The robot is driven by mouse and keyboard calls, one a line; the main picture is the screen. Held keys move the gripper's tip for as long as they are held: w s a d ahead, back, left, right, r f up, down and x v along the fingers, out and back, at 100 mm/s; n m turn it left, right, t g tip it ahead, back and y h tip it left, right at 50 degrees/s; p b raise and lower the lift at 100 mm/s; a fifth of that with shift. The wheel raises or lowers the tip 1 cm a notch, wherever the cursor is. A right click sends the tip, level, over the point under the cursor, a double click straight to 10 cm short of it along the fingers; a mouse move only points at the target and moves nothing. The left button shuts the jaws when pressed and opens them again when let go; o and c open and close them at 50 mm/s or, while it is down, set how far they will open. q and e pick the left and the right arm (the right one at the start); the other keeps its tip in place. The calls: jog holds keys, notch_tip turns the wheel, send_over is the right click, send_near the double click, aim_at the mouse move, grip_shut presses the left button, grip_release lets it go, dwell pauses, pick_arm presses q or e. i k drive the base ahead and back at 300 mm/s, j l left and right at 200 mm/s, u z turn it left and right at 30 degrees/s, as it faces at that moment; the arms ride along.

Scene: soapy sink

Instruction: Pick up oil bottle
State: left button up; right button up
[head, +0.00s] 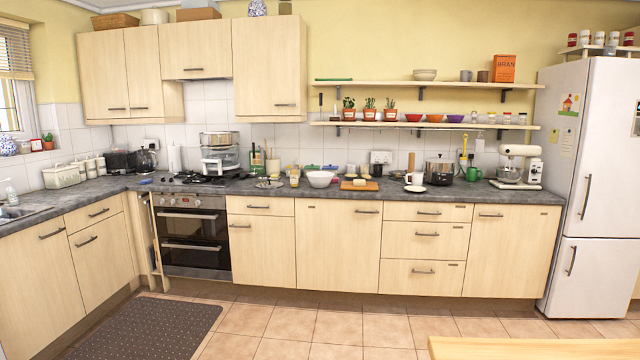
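A dark green bottle (256,161) with a pale label stands upright at the back of the grey counter, right of the hob, and looks most like the oil bottle. A smaller yellowish container (294,177) stands closer to the front edge; I cannot tell whether it holds oil. The green bottle's lower part is small and hard to make out. Neither of my grippers shows in the head view.
A white bowl (320,179), a cutting board (360,185) and a plate (268,184) crowd the counter near the bottles. The hob (192,178) with a steamer (219,155) is to the left. A dark mat (148,328) lies on open tiled floor; a wooden table edge (530,348) shows at lower right.

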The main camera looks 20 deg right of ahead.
aim_at(294, 173)
jog(key=i+j+u, duration=0.1)
jog(key=j, duration=0.25)
jog(key=i+j+u, duration=0.25)
jog(key=i+j, duration=0.15)
jog(key=j, duration=0.2)
jog(key=i+j, duration=0.35)
jog(key=i, duration=0.2)
jog(key=i+j+z, duration=0.1)
jog(key=i+j, duration=0.25)
jog(key=i, duration=0.15)
jog(key=i+l+z, duration=0.15)
jog(key=i+z, duration=0.3)
jog(key=i, duration=0.35)
jog(key=i+j+z, duration=0.1)
jog(key=i+z, duration=0.35)
jog(key=i, duration=0.35)
